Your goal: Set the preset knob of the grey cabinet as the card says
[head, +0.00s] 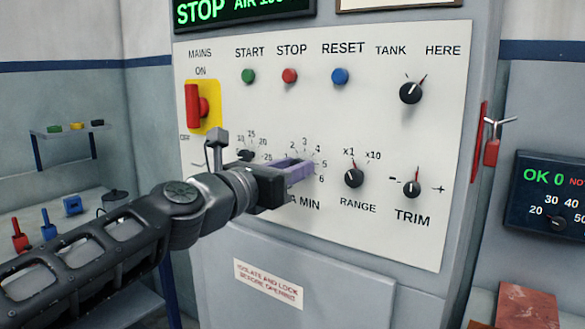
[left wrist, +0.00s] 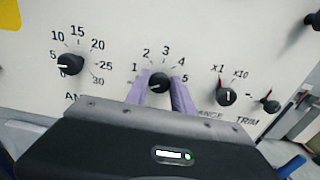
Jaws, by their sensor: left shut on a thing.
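The grey cabinet (head: 335,295) fills the middle of the head view, with a white control panel (head: 330,55). My left gripper (head: 302,170) is at the panel with its purple fingers shut on the black knob (left wrist: 160,82) of the 1-to-6 scale, labelled A MIN in the head view. The fingers sit on either side of the knob in the left wrist view. Its white pointer seems to face left, toward the 1. In the head view the gripper hides this knob. A framed card (head: 400,4) is cut off at the top; its text is out of view.
Nearby are a 5-to-30 knob (left wrist: 70,64), RANGE knob (head: 354,177), TRIM knob (head: 411,189), TANK knob (head: 411,92) and red MAINS handle (head: 194,106). Green, red and blue buttons line the top. A red lock (head: 491,150) hangs at the right edge. Shelves stand left.

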